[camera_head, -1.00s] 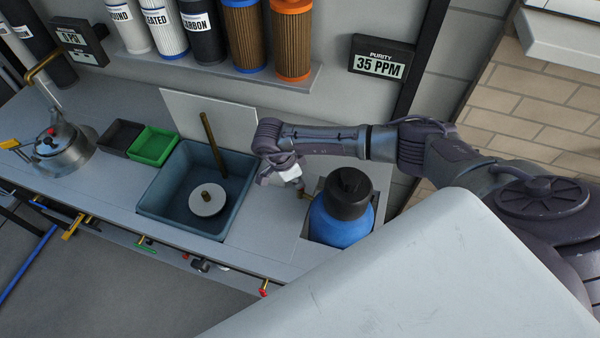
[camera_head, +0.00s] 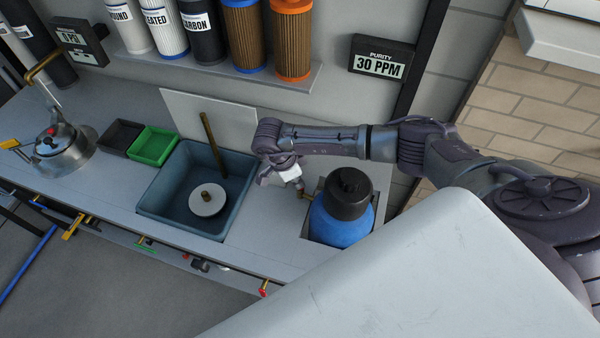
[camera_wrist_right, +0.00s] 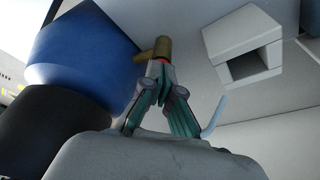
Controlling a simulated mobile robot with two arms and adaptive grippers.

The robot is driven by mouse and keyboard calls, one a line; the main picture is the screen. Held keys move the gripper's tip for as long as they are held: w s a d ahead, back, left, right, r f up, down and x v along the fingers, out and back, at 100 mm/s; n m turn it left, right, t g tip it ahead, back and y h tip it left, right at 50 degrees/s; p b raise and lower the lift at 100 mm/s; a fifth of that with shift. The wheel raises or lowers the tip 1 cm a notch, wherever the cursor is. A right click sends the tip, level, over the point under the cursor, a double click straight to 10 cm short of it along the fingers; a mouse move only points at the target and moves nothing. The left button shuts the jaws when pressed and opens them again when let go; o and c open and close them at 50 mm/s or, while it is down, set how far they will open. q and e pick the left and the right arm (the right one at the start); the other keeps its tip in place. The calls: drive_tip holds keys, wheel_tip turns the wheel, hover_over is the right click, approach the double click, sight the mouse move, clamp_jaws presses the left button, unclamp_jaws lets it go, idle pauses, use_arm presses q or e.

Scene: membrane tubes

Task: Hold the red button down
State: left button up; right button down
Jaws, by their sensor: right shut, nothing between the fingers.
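My right gripper (camera_head: 298,186) points down at a small brass fitting (camera_head: 306,196) beside the blue tank (camera_head: 340,220) with its black cap. In the right wrist view, its fingertips (camera_wrist_right: 161,70) are together and touch or nearly touch the brass fitting (camera_wrist_right: 155,49). The fingers hold nothing. A small bit of red (camera_wrist_right: 172,71) shows at the fingertips; it may be the red button, mostly hidden by them. I cannot tell whether it is pressed in. My left gripper is out of view.
A purity display (camera_head: 381,65) on the wall reads 30 PPM. A blue-grey basin (camera_head: 160,205) with a white disc and a brass rod is left of my arm. Green (camera_head: 153,146) and black (camera_head: 121,137) trays and a metal kettle (camera_head: 63,155) stand farther left.

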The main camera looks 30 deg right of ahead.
drive_tip(key=shift+r, duration=0.1)
drive_tip(key=p+v, duration=0.4)
drive_tip(key=v, duration=0.2)
drive_tip(key=shift+r, duration=0.4)
idle(0.4)
drive_tip(key=shift+a, duration=0.1)
idle(0.3)
